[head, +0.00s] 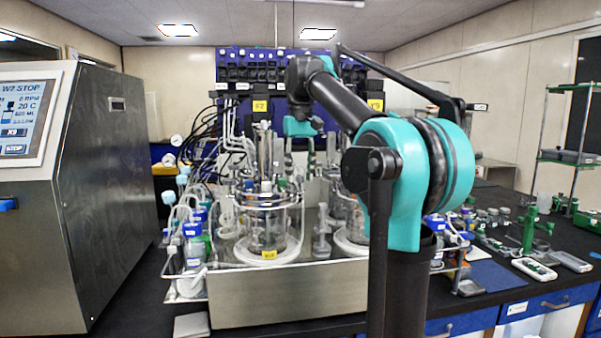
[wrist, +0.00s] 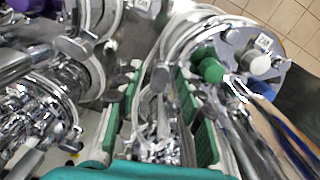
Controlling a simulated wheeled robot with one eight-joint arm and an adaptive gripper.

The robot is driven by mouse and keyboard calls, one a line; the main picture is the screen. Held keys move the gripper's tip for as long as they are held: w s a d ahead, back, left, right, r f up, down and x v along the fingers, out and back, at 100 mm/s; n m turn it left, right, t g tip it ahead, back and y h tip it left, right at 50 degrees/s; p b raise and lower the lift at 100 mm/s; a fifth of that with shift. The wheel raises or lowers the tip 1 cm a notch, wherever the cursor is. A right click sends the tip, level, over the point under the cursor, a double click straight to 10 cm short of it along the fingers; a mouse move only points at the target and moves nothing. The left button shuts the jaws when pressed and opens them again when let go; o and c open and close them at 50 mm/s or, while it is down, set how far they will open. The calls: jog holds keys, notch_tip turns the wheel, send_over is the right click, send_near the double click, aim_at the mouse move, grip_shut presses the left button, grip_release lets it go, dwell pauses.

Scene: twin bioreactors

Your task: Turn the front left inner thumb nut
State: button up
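The left glass vessel (head: 266,228) stands on the steel bench unit with a metal head plate crowded with ports and tubes. In the wrist view, silver thumb nuts show on the metalwork, one at upper left (wrist: 76,46) and one near the fingers (wrist: 160,76). I cannot tell which is the front left inner one. My gripper (wrist: 156,84) is open, its two green-padded fingers apart and pointing down among the fittings. Shiny metal parts show between and below the fingers; no clear grip on any of them shows. In the head view the fingers are hard to make out among the fittings.
The right vessel (head: 348,222) is partly hidden behind my arm. A steel cabinet with a screen (head: 28,118) stands at left. Tubes and blue-capped bottles (head: 192,240) crowd the left vessel's side. Green tools (head: 528,228) and small devices lie on the black bench at right.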

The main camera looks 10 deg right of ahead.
grip_shut()
jog(key=shift+m, duration=0.3)
jog(key=m, duration=0.3)
jog(key=shift+a+m, duration=0.1)
jog(key=shift+m, duration=0.3)
jog(key=m, duration=0.3)
jog(key=shift+m, duration=0.3)
jog(key=m, duration=0.6)
jog(key=shift+w+a+m, duration=0.15)
jog(key=shift+m, duration=0.25)
